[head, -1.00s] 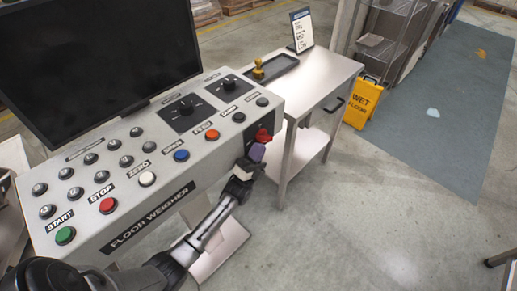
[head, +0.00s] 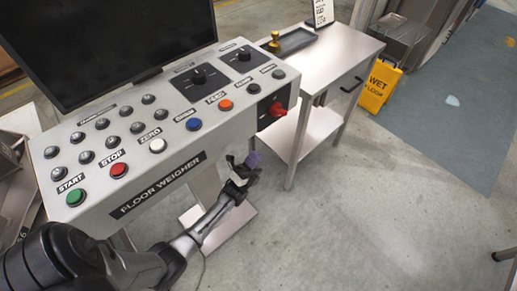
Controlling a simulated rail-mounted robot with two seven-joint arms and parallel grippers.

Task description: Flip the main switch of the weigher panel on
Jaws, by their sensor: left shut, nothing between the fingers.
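The weigher panel (head: 217,140) is a pale grey sloped console with a "FLOOR WEIGHER" label on its front. A red rotary switch (head: 278,110) on a black plate sits at the right end of its front face, and it looks like the main switch. Its handle points sideways to the right; I cannot read any on or off marking. My right gripper is not in view.
A dark monitor (head: 105,45) stands behind the panel's buttons and two black knobs. A steel table (head: 335,55) with a tray (head: 290,42) stands to the right. A yellow wet-floor sign (head: 380,87) is beyond it. Open floor lies at the lower right.

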